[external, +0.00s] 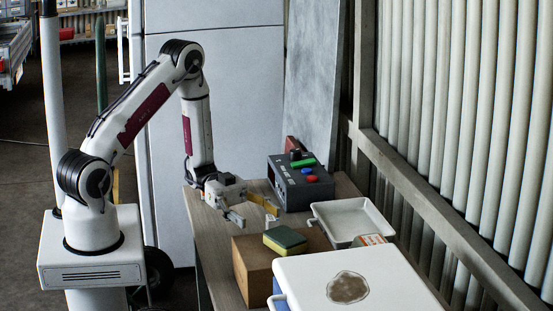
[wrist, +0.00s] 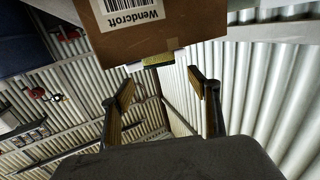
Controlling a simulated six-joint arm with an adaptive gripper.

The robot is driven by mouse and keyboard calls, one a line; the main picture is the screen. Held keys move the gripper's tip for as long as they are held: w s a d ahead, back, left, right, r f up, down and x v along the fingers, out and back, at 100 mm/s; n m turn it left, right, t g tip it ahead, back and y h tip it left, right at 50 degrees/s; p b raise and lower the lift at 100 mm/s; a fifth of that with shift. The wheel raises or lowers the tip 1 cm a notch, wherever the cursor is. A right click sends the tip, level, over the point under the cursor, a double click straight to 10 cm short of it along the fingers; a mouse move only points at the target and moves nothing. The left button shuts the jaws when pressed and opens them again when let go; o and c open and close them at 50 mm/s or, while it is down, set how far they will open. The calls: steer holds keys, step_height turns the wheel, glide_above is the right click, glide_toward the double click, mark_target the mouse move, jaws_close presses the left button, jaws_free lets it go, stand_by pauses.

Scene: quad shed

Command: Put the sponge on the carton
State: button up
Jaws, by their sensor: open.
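The sponge (external: 286,240), green on top with a yellow underside, lies flat on top of the brown carton (external: 254,270). In the wrist view the carton (wrist: 125,40) shows a barcode label and the word Wendcroft, and a narrow strip of the sponge (wrist: 158,60) shows at the carton's edge. My gripper (external: 254,212) is open and empty, apart from the sponge, just behind and above the carton. In the wrist view both fingers of my gripper (wrist: 168,88) are spread with nothing between them.
A dark control box (external: 300,184) with coloured buttons stands behind my gripper. A white tray (external: 347,222) and a small patterned packet (external: 373,240) are right of the carton. A white-lidded box (external: 400,285) stands in front. Bare table (external: 212,226) shows left of the carton.

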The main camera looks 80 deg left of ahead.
stand_by(0.4)
steer(key=w+a+r+n+t+y, duration=0.1)
steer(key=w+a+r+t+y, duration=0.15)
steer(key=w+y, duration=0.3)
steer(key=w+a+r+n+t+y, duration=0.1)
steer(key=w+a+r+y, duration=0.1)
steer(key=w+a+y, duration=0.3)
steer(key=s+a+r+n+y, duration=0.1)
steer(key=a+r+n+y, duration=0.1)
steer(key=r+n+y, duration=0.3)
steer(key=s+a+r+y, duration=0.1)
steer(key=a+r+y, duration=0.15)
steer(key=r, duration=0.45)
steer(key=s+d+r+n+g+y, duration=0.1)
steer(key=s+r+n, duration=0.1)
steer(key=s, duration=0.4)
steer(key=s+r+n+g, duration=0.1)
steer(key=s+r+n, duration=0.15)
steer(key=s, duration=0.35)
steer(key=s+d+f+n+g+h, duration=0.1)
steer(key=s+d, duration=0.3)
steer(key=s, duration=0.3)
steer(key=s+d+f+n+g+h, duration=0.1)
steer(key=s+d, duration=0.4)
steer(key=s, duration=0.3)
steer(key=shift+s+f+h, duration=0.2)
steer(key=shift+s+h, duration=0.1)
steer(key=shift+h, duration=0.1)
